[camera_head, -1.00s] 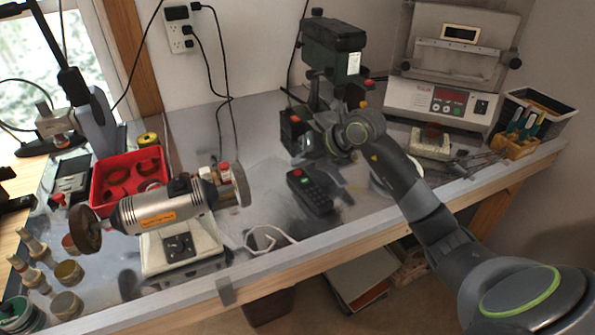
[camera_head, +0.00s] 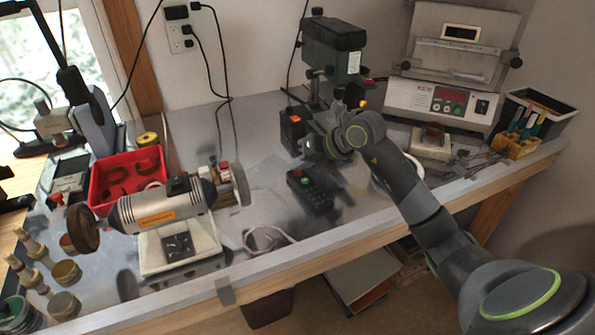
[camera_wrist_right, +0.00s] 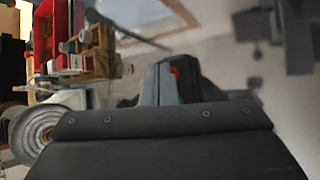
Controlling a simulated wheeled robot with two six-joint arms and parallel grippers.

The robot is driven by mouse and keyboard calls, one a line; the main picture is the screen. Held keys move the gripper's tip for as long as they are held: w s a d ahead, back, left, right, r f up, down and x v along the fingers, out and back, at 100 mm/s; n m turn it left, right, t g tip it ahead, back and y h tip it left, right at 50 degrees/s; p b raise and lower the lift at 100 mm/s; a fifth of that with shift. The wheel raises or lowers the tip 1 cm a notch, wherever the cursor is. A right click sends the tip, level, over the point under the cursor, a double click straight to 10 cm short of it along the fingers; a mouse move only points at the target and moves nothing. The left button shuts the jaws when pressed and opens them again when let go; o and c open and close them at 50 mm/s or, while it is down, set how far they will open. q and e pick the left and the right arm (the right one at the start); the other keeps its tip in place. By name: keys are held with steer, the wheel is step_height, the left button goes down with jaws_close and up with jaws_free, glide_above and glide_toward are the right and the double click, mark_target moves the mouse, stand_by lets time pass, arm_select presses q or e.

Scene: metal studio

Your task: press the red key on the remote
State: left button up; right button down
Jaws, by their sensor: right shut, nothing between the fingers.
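The dark remote (camera_head: 318,197) lies on the workbench in front of the green drill press. Its red key (camera_head: 297,173) shows near its far left end, with a green key close by. My right gripper (camera_head: 316,147) is shut and empty, just beyond and above the remote's far end, apart from the red key in the picture. In the right wrist view the shut fingers (camera_wrist_right: 165,85) point away over a dark shape with a red spot, which may be the remote, partly hidden. My left gripper is not in view.
The green drill press (camera_head: 335,45) stands behind my right gripper, with a dark box (camera_head: 293,135) beside it. A bench grinder (camera_head: 150,208) and a red tray (camera_head: 102,190) are to the left. A white cable loop (camera_head: 268,240) lies near the front edge.

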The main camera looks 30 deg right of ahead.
steer(key=shift+f, duration=0.2)
steer(key=shift+r+p, duration=0.3)
steer(key=shift+r, duration=0.4)
steer(key=shift+r, duration=0.1)
step_height(320, 180, up, 6)
steer(key=p, duration=0.4)
stand_by(1.9)
